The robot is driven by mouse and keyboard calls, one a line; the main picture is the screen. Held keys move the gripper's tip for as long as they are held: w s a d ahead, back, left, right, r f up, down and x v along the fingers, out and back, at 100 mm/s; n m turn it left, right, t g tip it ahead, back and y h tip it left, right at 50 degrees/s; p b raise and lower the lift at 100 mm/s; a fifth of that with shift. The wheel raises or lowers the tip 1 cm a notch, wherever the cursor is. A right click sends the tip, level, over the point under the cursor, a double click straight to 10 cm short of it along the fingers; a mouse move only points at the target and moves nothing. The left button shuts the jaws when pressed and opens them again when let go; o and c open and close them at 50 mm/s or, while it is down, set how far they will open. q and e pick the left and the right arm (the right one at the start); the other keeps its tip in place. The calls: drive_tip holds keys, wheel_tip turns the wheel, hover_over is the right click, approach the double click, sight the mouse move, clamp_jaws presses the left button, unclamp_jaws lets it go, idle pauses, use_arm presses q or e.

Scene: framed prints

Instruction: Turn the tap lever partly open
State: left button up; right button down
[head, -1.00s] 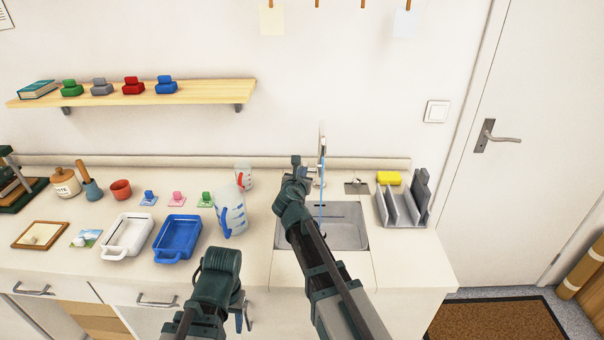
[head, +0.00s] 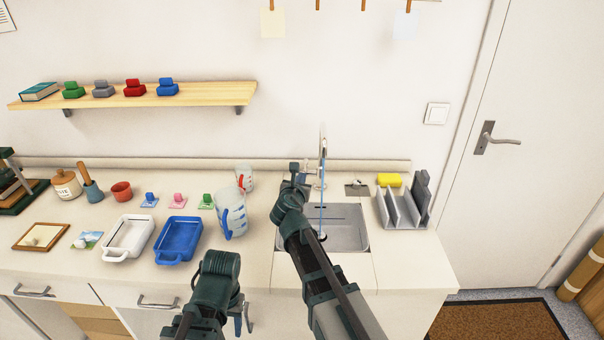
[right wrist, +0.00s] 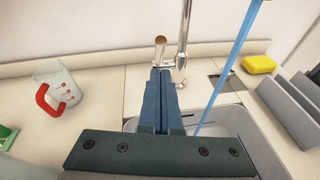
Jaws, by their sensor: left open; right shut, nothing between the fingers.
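The metal tap (head: 321,160) stands behind the sink (head: 345,232), and a blue stream (head: 322,205) runs from it into the basin. In the right wrist view the tap's upright (right wrist: 184,40) is right of a lever with a round tan end (right wrist: 160,41). My right gripper (head: 298,170) is shut and empty, left of the tap. In the right wrist view its fingertips (right wrist: 160,72) appear just below the lever's end; I cannot tell whether they touch. My left gripper (head: 243,316) is open, low in front of the counter, and partly hidden by its own wrist.
A measuring jug (head: 231,212) and a smaller cup with a red handle (head: 244,178) stand left of the sink. A grey rack (head: 402,207) and a yellow sponge (head: 389,180) are to its right. Blue (head: 178,262) and white trays lie further left.

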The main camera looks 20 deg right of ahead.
drive_tip(key=r+p+v, duration=0.1)
drive_tip(key=p+v, duration=0.3)
drive_tip(key=v, duration=0.5)
drive_tip(key=shift+r, duration=0.5)
drive_tip(key=shift+s+a+f, duration=0.1)
drive_tip(key=shift+s, duration=0.05)
